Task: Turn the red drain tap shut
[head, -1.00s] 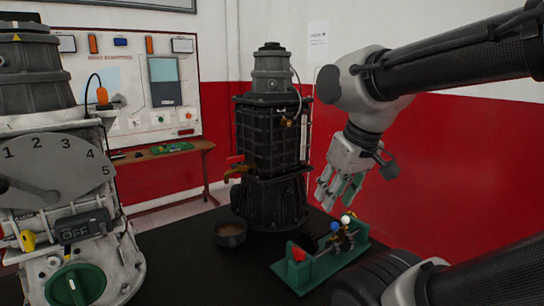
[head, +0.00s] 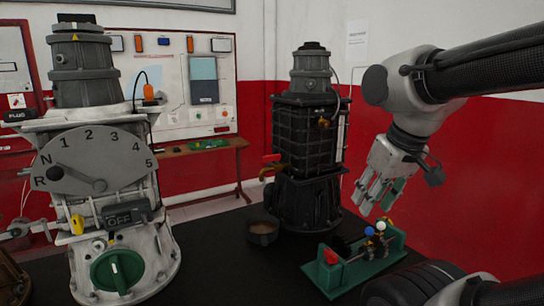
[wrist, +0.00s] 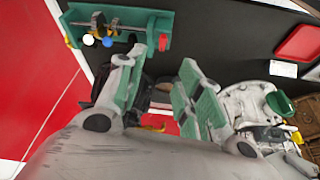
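The red drain tap (head: 271,158) sits low on the left side of the black engine (head: 310,140), with a brass-coloured spout (head: 270,171) under its red handle. The handle looks roughly level in the head view. My gripper (head: 373,204) hangs to the right of the black engine, apart from the tap, with its fingers pointing down. In the wrist view, my gripper (wrist: 156,72) has its fingers spread and holds nothing. Something red and yellow shows low between the fingers there; I cannot tell whether it is the tap.
A brown bowl (head: 262,232) stands on the dark table below the tap. A green stand (head: 350,265) with a red block and coloured knobs lies below my gripper. A white gearbox unit (head: 105,200) with a numbered dial stands at the left. A red wall rises behind.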

